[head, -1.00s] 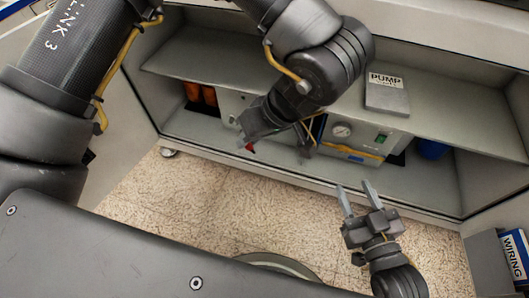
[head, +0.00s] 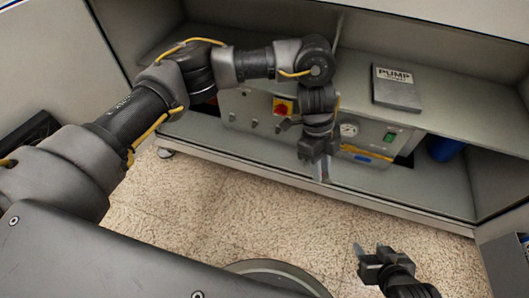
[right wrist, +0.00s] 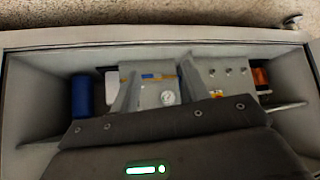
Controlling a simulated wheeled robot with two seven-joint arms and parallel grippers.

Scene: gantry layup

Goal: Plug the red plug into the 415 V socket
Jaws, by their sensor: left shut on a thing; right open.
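My left gripper (head: 321,174) hangs in front of the cabinet's lower shelf, fingers pointing down. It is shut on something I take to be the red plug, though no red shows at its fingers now. The grey panel (head: 240,108) carries a red and yellow switch (head: 283,107) and several small round fittings. I cannot read which is the 415 V socket. The fittings also show in the right wrist view (right wrist: 229,71). My right gripper (head: 368,254) is open and empty over the floor, low right; its spread fingers show in the right wrist view (right wrist: 158,92).
The pump unit with a gauge (head: 349,130) stands right of the panel, partly behind my left gripper. A blue cylinder (head: 443,149) is farther right. A grey PUMP box (head: 397,89) lies on the upper shelf. The speckled floor (head: 215,215) before the cabinet is clear.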

